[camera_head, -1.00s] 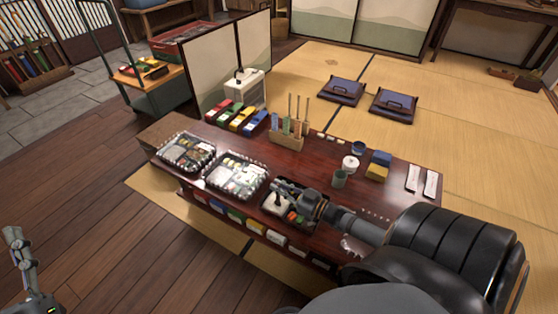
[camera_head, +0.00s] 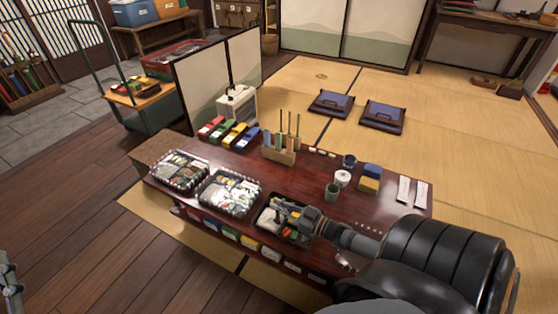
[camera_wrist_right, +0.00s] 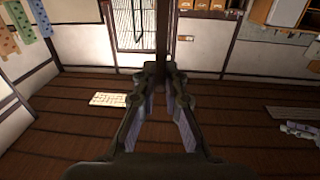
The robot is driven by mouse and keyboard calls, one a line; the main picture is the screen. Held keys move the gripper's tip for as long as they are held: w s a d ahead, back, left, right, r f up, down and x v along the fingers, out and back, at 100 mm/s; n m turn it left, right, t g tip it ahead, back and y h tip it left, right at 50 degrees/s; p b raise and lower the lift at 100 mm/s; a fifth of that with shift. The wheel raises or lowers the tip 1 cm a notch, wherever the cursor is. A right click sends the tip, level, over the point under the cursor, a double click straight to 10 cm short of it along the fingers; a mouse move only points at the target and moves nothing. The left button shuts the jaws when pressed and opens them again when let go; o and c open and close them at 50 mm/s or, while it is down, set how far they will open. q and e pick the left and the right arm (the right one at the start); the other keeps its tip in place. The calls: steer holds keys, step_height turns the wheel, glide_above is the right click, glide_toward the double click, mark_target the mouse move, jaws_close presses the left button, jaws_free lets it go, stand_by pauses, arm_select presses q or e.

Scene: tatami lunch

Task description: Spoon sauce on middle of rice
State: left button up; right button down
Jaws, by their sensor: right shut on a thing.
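My right gripper (camera_head: 296,213) is low over the dark lunch tray (camera_head: 262,222) at the table's near right, covering much of the food. In the right wrist view, its fingers (camera_wrist_right: 163,78) are closed together on a dark upright bar, seemingly the spoon's handle (camera_wrist_right: 162,32). The spoon's bowl, and any sauce in it, does not show.
Two filled lunch trays (camera_head: 229,214) (camera_head: 207,172) stand to the left. A wooden holder (camera_head: 278,155) with upright tools stands behind. A green cup (camera_head: 332,191), a white jar (camera_head: 342,178) and blue and yellow blocks (camera_head: 370,180) stand right of it. White packets (camera_head: 411,191) lie at the right.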

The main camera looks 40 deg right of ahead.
steer(key=shift+w+d, duration=0.1)
steer(key=shift+d, duration=0.15)
stand_by(0.3)
steer(key=shift+w+a, duration=0.2)
steer(key=shift+w, duration=0.25)
steer(key=shift+w+a+b, duration=0.2)
steer(key=shift+w+b, duration=0.2)
steer(key=shift+w, duration=0.15)
steer(key=shift+b+x, duration=0.7)
steer(key=shift+x, duration=0.35)
steer(key=shift+a, duration=0.1)
